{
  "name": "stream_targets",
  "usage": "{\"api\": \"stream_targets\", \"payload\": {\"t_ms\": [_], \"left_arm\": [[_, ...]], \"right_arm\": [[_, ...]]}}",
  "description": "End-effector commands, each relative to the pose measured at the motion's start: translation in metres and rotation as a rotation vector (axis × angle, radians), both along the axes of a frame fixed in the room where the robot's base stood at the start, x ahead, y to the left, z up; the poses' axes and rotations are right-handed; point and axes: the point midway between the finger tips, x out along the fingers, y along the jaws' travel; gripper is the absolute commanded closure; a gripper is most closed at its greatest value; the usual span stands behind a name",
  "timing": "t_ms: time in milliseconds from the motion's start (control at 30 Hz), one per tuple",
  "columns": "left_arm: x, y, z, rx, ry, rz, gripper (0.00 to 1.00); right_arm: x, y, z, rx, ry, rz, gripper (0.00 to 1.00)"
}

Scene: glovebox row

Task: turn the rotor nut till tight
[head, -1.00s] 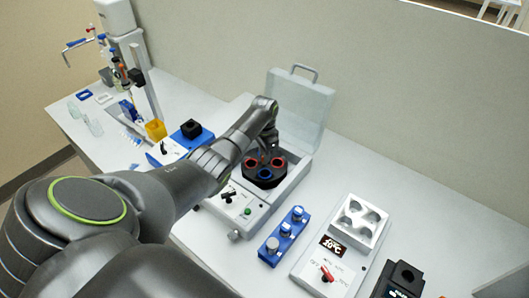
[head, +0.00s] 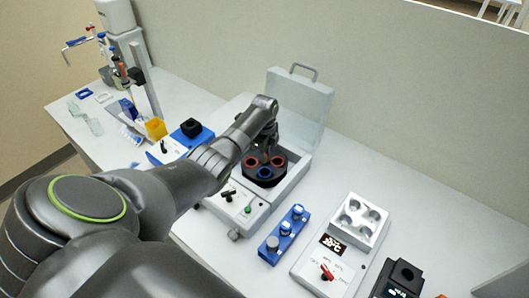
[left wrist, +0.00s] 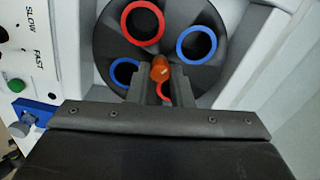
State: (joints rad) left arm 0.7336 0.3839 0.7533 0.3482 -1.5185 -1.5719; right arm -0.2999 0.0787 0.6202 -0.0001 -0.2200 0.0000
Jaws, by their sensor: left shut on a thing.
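The orange rotor nut (left wrist: 160,68) sits at the middle of the dark round rotor (left wrist: 203,18) in the left wrist view. The rotor has red-ringed and blue-ringed holes around the nut. My left gripper (left wrist: 160,76) is shut on the nut, one finger on each side of it. In the head view my left gripper (head: 265,150) reaches down over the rotor (head: 266,182) inside the open centrifuge (head: 290,192). There the arm and fingers hide most of the nut. My right gripper is not in view.
The centrifuge lid (head: 300,105) stands open behind the rotor. A blue rack (head: 281,240) with several white-capped tubes and a white device with round wells (head: 335,245) stand to the right. A blue-and-white device (head: 190,137) and a yellow box (head: 156,129) stand to the left.

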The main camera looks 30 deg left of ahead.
Motion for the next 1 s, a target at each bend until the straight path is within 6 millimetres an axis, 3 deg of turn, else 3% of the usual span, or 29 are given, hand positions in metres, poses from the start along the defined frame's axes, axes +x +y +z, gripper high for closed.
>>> {"api": "stream_targets", "payload": {"t_ms": [1000], "left_arm": [[0.0006,0.0,0.0014,0.0,-0.005,-0.91,1.0]], "right_arm": [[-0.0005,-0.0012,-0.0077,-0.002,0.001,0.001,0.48]]}}
